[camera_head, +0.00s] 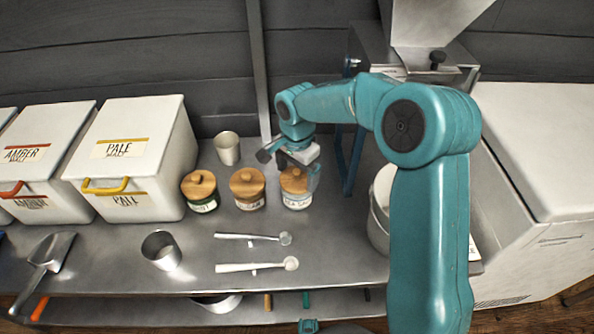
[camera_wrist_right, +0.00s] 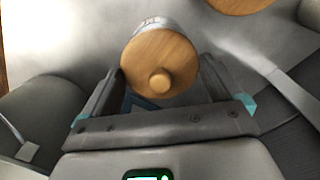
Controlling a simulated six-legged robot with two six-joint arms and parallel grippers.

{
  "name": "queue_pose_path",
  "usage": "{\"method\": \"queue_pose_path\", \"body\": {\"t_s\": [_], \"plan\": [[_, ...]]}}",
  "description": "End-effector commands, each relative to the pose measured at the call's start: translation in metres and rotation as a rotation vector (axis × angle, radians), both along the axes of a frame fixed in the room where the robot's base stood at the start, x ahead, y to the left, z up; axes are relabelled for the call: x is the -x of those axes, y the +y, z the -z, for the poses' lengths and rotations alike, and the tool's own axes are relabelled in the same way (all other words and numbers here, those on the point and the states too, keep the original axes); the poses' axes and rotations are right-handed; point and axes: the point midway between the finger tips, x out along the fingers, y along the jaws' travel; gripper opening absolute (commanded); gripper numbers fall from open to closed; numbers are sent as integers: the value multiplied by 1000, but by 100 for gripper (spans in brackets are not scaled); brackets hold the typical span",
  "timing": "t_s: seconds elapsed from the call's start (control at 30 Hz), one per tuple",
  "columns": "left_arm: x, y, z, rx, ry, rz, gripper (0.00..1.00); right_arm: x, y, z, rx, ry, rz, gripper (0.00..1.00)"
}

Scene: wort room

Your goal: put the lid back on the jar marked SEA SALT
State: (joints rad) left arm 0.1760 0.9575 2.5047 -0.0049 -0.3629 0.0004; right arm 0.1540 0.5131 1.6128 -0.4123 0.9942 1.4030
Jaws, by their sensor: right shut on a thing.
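The jar marked SEA SALT (camera_head: 297,202) stands upright at the right end of a row of three jars. Its round wooden lid (camera_head: 293,182) with a knob is at the jar's mouth and looks level. My right gripper (camera_head: 299,174) is at this lid, reaching in from behind and above, and is shut on it. In the right wrist view the lid (camera_wrist_right: 158,65) lies between the two fingers (camera_wrist_right: 160,85), with a bit of the jar (camera_wrist_right: 152,22) showing beyond it. Whether the lid is fully seated is hard to tell. My left gripper is not seen.
Two other lidded jars (camera_head: 248,190) (camera_head: 200,192) stand to the left. A metal cup (camera_head: 227,148) is behind them, another cup (camera_head: 161,250) in front. Two spoons (camera_head: 250,238) (camera_head: 257,267) lie in front. A white bucket (camera_head: 379,212) stands right; malt bins (camera_head: 137,160) stand left.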

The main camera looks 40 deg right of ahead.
Motion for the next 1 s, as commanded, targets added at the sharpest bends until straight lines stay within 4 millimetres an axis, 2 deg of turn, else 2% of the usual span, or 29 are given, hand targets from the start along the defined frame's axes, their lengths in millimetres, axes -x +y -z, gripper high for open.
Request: {"method": "queue_pose_path", "body": {"t_s": [0.37, 0.4, 0.77, 1.0], "plan": [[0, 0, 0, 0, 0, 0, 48, 0, 0, 0, 0, 0, 0, 60], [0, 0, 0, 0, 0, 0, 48, 0, 0, 0, 0, 0, 0, 100], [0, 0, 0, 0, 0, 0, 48, 0, 0, 0, 0, 0, 0, 100], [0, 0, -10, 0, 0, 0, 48, 0, 0, -11, 0, -1, 0, 100]]}}
